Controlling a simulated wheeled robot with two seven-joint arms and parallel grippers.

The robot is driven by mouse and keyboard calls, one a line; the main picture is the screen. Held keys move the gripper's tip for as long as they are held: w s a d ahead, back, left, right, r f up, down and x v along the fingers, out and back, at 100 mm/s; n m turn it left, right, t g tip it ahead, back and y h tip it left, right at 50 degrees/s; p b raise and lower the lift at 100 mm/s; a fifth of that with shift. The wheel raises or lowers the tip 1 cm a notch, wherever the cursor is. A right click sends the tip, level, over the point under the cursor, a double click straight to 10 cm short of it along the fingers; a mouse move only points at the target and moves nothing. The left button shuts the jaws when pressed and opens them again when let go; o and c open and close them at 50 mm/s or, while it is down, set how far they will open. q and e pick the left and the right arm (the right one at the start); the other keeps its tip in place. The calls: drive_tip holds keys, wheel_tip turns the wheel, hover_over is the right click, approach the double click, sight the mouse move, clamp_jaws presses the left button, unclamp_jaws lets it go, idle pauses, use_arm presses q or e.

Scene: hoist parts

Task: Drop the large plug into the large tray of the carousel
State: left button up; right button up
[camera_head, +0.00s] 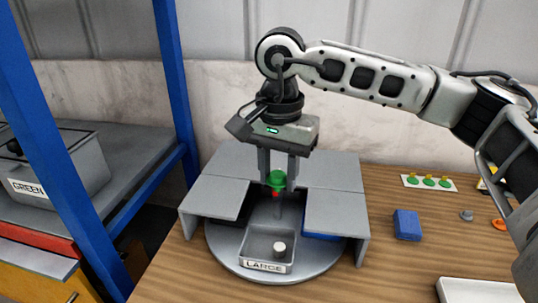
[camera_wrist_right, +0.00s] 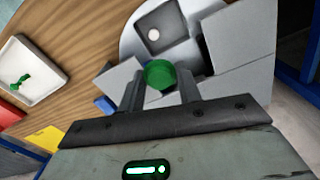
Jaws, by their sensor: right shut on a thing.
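My right gripper (camera_head: 277,178) points down over the carousel, shut on a green plug (camera_head: 276,179) with a round top. A bit of red shows just below the green. In the right wrist view the plug (camera_wrist_right: 160,74) sits between the two fingers. The grey round carousel (camera_head: 225,255) stands on the wooden table. Its front tray (camera_head: 265,266), labelled LARGE, is uncovered and holds a small cream cylinder (camera_head: 279,249); the tray also shows in the wrist view (camera_wrist_right: 172,22). The plug is above and behind this tray, apart from it. My left gripper is not in view.
Grey cover plates (camera_head: 335,212) flank the open tray on both sides. A blue block (camera_head: 407,225), a card with green and yellow pieces (camera_head: 429,182) and a white tray (camera_head: 478,291) lie to the right. A blue-posted shelf (camera_head: 180,100) stands left.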

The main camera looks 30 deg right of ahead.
sight(279, 190)
drive_tip(key=shift+s+f+b, duration=0.2)
drive_tip(key=shift+f+b, duration=0.25)
drive_tip(key=shift+f, duration=0.2)
wheel_tip(279, 190, down, 4)
drive_tip(key=shift+r+b, duration=0.1)
drive_tip(key=shift+b, duration=1.1)
drive_tip(key=shift+f, duration=0.4)
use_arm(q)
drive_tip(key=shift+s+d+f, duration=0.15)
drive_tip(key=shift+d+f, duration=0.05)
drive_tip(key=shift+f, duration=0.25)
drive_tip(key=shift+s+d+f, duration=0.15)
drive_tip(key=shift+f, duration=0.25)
use_arm(e)
drive_tip(key=o, duration=1)
